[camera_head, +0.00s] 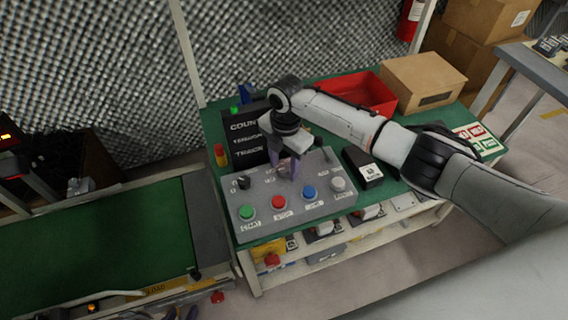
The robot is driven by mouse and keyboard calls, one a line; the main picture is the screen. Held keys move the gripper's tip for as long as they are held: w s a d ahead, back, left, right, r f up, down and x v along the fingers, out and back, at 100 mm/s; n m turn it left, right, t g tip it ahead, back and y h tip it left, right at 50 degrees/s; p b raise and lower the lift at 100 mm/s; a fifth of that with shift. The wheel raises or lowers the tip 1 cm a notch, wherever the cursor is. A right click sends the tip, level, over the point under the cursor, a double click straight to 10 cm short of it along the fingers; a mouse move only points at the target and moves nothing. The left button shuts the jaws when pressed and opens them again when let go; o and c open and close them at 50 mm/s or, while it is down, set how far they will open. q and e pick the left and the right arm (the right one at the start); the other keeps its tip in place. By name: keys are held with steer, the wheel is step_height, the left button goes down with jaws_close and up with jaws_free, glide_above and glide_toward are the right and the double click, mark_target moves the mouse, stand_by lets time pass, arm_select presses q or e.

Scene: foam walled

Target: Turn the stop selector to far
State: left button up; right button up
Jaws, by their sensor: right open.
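A grey control panel (318,202) lies on the green bench top. It has a black knob (243,182) at its left, with small labels around it. Another dark control (318,142) shows near its back right. My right gripper (284,170) points down over the middle of the panel, its purple fingers apart. The fingers hide what lies between and behind them, so I cannot tell if they touch a selector. The labels are too small to read which selector is the stop selector. My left gripper (182,313) shows only as purple tips at the bottom edge.
Green (247,212), red (278,202), blue (309,192) and white (338,184) buttons line the panel's front. A dark display (246,137) stands behind. A red bin (366,91), cardboard box (420,80) and black device (362,168) surround my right arm. A green conveyor (95,240) runs left.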

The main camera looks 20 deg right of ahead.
mark_target(285, 169)
step_height(285, 169, up, 10)
steer(key=shift+r, duration=0.2)
steer(key=shift+s, duration=0.15)
stand_by(0.4)
steer(key=s+a+f, duration=0.1)
steer(key=s+f, duration=0.1)
steer(key=s+a+f+m+y, duration=0.1)
steer(key=s+a+f, duration=0.1)
steer(key=s+a+f+m, duration=0.1)
steer(key=s+a+f, duration=0.1)
steer(key=s, duration=0.1)
steer(key=shift+a+f, duration=0.15)
steer(key=shift+a, duration=0.1)
steer(key=s+a+f+m+t+y, duration=0.1)
steer(key=s+a+f+m+y, duration=0.15)
steer(key=s+m, duration=0.45)
steer(key=s+d+r+m+t+h, duration=0.2)
steer(key=s+d+m+h, duration=0.2)
steer(key=s+d+m, duration=1.15)
steer(key=w+a+f+n+t+y, duration=0.2)
steer(key=a+f+t, duration=0.3)
steer(key=f, duration=0.7)
steer(key=shift+w+a+f+y, duration=0.25)
steer(key=shift+w+a+y, duration=0.15)
steer(key=shift+a, duration=0.5)
